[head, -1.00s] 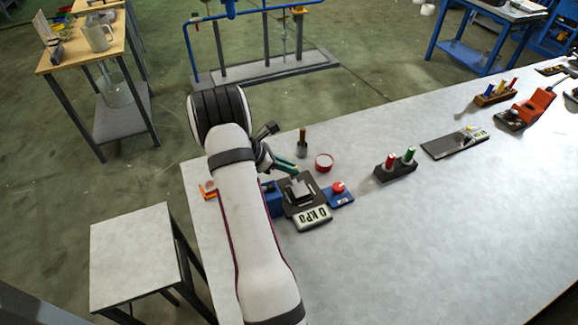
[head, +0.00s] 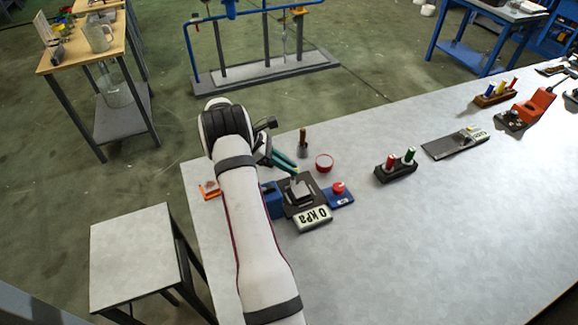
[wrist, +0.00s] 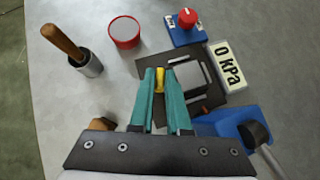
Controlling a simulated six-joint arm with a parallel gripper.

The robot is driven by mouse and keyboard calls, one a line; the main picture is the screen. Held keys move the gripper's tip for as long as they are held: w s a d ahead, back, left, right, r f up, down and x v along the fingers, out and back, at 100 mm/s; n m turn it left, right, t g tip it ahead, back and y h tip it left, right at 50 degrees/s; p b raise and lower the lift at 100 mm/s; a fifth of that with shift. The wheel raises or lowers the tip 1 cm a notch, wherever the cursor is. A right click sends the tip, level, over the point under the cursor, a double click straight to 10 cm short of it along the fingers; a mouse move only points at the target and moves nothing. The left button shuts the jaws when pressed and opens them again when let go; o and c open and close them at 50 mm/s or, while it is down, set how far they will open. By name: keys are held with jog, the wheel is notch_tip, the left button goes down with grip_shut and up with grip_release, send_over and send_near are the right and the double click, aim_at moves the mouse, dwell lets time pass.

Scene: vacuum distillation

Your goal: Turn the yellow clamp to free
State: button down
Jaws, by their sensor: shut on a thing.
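The yellow clamp (wrist: 159,79) shows in the wrist view as a small yellow piece between the tips of my gripper's teal fingers. My gripper (wrist: 160,82) is shut on it, at the left edge of a dark base plate with a grey block (wrist: 187,78). Most of the clamp is hidden by the fingers. In the head view my gripper (head: 290,168) reaches down beside the same dark plate (head: 296,207), with a small bit of yellow at its tips. Which way the clamp is turned cannot be told.
A "0 kPa" display (wrist: 229,66) and a blue box with a red knob (wrist: 187,18) stand beside the plate. A blue valve box (wrist: 236,130), a red round dish (wrist: 125,32) and a wooden-handled tool in a metal cup (wrist: 88,62) are close.

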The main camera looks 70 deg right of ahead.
jog(key=shift+d+m+g+y, duration=0.15)
jog(key=shift+m+g+y, duration=0.15)
jog(key=shift+m+y, duration=1.55)
jog(key=shift+m, duration=0.45)
jog(key=c, duration=0.9)
grip_release()
jog(key=shift+r, duration=0.45)
jog(key=r, duration=0.3)
jog(key=shift+s+r, duration=0.2)
jog(key=shift+r, duration=0.2)
jog(key=s+r, duration=0.2)
jog(key=s, duration=0.1)
jog(key=s+a+r, duration=0.1)
jog(key=s+r, duration=0.1)
jog(key=s, duration=0.2)
jog(key=s+r, duration=0.2)
jog(key=s, duration=0.2)
jog(key=shift+a+r, duration=0.2)
jog(key=shift+a, duration=0.2)
